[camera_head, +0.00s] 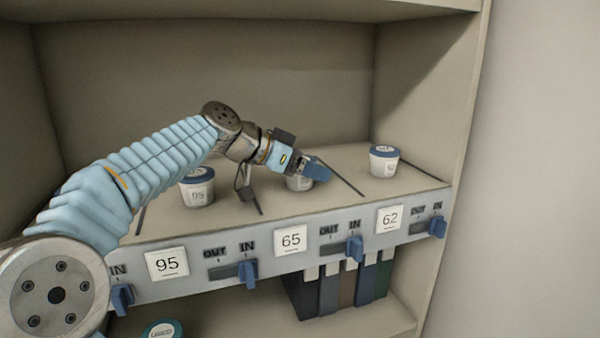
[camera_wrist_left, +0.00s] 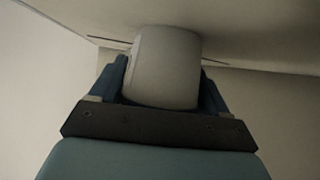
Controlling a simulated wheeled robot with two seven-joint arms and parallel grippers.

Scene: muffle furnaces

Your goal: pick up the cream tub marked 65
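The cream tub of the bay marked 65 (camera_head: 297,185) stands in the middle bay of the shelf, behind the white 65 label (camera_head: 291,240). My left gripper (camera_head: 314,170) covers its upper part in the head view, so its lid and print are mostly hidden. In the left wrist view the pale tub (camera_wrist_left: 165,70) sits between the two blue fingers of the left gripper (camera_wrist_left: 164,85), one on each side. I cannot tell whether both fingers press on it or a thin gap is left. My right gripper is not in view.
Similar blue-lidded tubs stand in the 95 bay (camera_head: 197,187) and the 62 bay (camera_head: 383,161). Thin dark dividers (camera_head: 347,181) separate the bays. Blue OUT/IN sliders (camera_head: 355,248) line the shelf front. Binders (camera_head: 345,287) and a teal-lidded tub (camera_head: 163,329) are below.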

